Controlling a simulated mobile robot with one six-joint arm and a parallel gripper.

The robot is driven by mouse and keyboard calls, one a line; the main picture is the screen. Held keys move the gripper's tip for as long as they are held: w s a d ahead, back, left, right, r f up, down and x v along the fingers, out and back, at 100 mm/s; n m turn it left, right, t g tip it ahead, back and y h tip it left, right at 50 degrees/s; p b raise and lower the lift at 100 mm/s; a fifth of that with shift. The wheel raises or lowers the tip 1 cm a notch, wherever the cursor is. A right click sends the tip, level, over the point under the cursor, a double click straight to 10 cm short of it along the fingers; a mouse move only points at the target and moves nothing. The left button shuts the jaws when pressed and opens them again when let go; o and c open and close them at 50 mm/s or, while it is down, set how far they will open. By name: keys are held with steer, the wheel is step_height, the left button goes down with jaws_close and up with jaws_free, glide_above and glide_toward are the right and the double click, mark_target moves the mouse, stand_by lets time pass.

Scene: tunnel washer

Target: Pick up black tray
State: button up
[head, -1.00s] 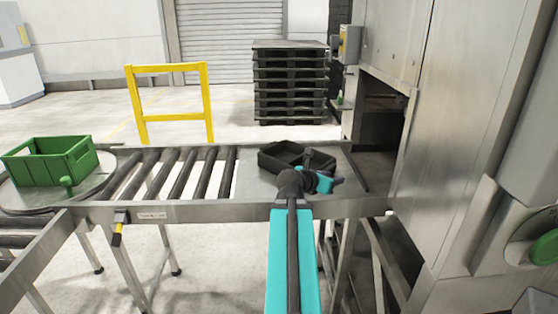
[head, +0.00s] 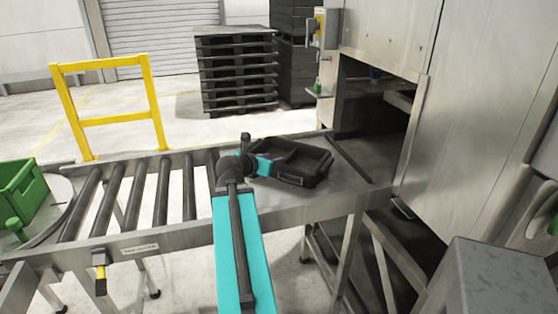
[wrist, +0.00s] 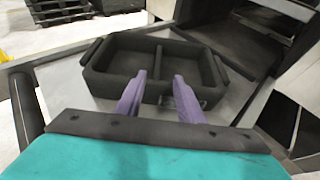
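The black tray (head: 316,179) lies flat on the metal plate at the washer end of the conveyor. In the wrist view the black tray (wrist: 120,88) is a shallow open box with one divider, and it looks empty. My gripper (wrist: 157,84) has two purple fingers spread apart with nothing between them. The fingertips are over or just in front of the tray's near wall; contact cannot be told. In the head view my wrist is at the tray's left side and hides part of it.
The washer opening (head: 375,105) is right behind the plate, with a dark bar (head: 348,158) beside the tray. Rollers (head: 160,190) and a green crate (head: 20,187) are to the left. A yellow barrier (head: 108,95) and stacked pallets (head: 236,70) stand beyond.

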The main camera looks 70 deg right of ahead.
steer(key=shift+w, duration=0.3)
steer(key=shift+d+r, duration=0.1)
steer(key=p, duration=0.5)
glide_toward(289, 155)
steer(key=shift+x, duration=1.65)
steer(key=shift+d, duration=0.15)
steer(key=shift+p+x, duration=0.6)
steer(key=shift+x, duration=1.85)
